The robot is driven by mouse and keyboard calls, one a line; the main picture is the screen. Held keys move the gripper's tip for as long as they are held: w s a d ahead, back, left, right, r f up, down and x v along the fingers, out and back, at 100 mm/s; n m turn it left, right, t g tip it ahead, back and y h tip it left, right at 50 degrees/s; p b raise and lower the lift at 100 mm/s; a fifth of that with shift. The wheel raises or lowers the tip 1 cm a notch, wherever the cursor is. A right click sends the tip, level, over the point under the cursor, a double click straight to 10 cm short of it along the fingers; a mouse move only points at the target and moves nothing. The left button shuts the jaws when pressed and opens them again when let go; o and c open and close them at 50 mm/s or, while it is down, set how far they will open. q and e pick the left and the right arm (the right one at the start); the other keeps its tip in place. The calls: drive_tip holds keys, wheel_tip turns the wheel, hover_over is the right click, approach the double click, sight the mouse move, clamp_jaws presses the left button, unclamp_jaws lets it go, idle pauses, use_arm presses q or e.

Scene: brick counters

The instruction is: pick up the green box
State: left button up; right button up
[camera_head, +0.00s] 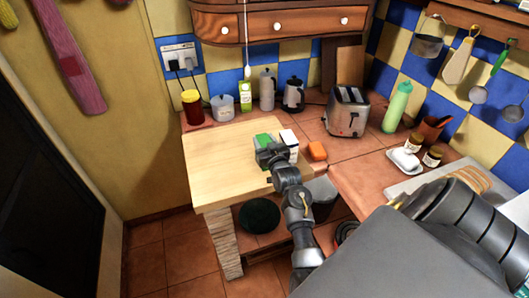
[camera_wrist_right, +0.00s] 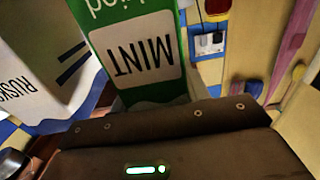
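The green box (camera_head: 263,138) stands on the pale wooden counter top, near its right edge. It shows large in the right wrist view (camera_wrist_right: 140,55), with a white MINT label, directly in front of the gripper. My right gripper (camera_head: 269,156) is at the near side of the box and hides its lower part. Its fingertips are hidden, so I cannot tell whether they grip the box. A white box (camera_head: 289,138) stands close to its right; its RUSKS lettering shows in the right wrist view (camera_wrist_right: 40,65). My left gripper is not in view.
An orange block (camera_head: 317,150) lies right of the boxes. The wooden top's left side is clear.

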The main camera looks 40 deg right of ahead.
drive_tip(key=c, duration=0.7)
drive_tip(key=shift+c, duration=0.2)
